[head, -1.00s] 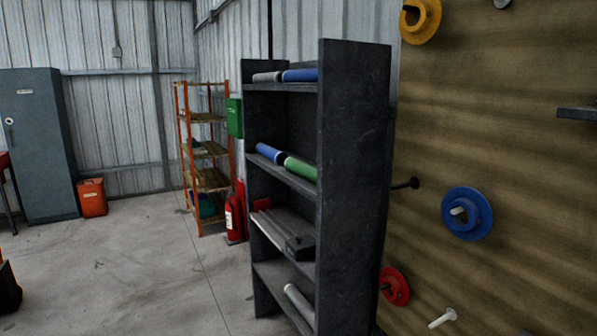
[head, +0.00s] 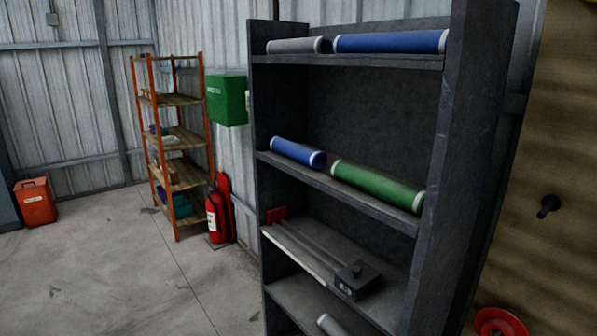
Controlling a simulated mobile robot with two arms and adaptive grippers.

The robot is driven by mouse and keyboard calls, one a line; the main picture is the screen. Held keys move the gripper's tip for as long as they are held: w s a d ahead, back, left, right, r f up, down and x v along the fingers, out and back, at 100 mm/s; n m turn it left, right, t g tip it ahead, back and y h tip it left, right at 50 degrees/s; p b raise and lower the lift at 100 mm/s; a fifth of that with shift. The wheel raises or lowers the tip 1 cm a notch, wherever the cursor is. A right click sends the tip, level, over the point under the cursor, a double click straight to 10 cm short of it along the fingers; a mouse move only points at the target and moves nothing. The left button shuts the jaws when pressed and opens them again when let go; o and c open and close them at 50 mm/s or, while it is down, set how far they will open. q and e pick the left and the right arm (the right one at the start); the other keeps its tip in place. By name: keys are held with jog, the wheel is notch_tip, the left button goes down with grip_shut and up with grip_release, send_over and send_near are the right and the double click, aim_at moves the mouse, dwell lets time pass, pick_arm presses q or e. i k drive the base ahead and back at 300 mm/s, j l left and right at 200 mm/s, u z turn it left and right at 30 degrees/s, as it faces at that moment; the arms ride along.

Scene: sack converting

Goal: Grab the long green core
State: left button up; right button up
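The long green core (head: 377,186) lies on the second shelf from the top of a dark grey shelving unit (head: 456,170). It lies lengthwise along the shelf, with pale ends, its right end near the unit's right side panel. A shorter blue core (head: 298,153) lies just to its left on the same shelf. Neither of my grippers is in view.
A grey core (head: 298,45) and a long blue core (head: 390,42) lie on the top shelf. A dark metal device (head: 355,280) is on the third shelf. A fire extinguisher (head: 218,215) and an orange rack (head: 177,150) stand to the left. Concrete floor (head: 110,270) is open at front left.

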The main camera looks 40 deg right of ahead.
aim_at(409, 198)
jog(key=i+j+z, duration=0.1)
jog(key=i+z, duration=0.2)
jog(key=i, duration=0.25)
jog(key=i+j+z, duration=0.3)
jog(key=i, duration=0.2)
